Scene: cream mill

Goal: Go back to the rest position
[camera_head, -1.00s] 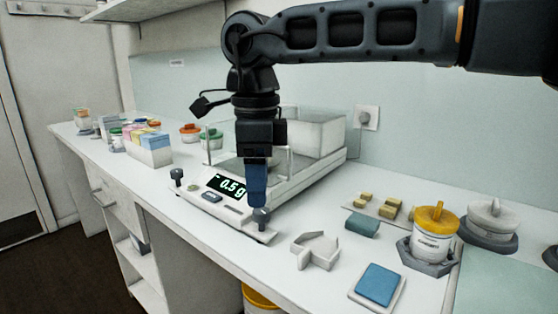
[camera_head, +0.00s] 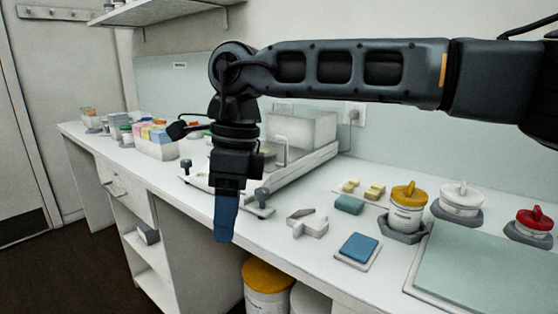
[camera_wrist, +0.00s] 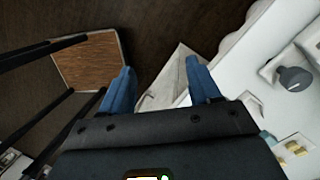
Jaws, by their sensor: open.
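My gripper (camera_head: 226,218) has blue fingers and points down in front of the bench's front edge. In the wrist view its two blue fingertips (camera_wrist: 160,75) are spread apart with nothing between them. The arm reaches in from the upper right in the head view. The white scale (camera_head: 272,207) stands on the bench behind and beside the gripper, partly hidden by it; its display is hidden.
The white bench (camera_head: 305,255) holds a blue pad (camera_head: 358,248), a yellow-lidded jar (camera_head: 407,210), a white-lidded jar (camera_head: 461,200) and a red-lidded jar (camera_head: 532,226). A yellow-lidded bin (camera_head: 267,280) stands under the bench. The floor (camera_head: 70,270) at left is clear.

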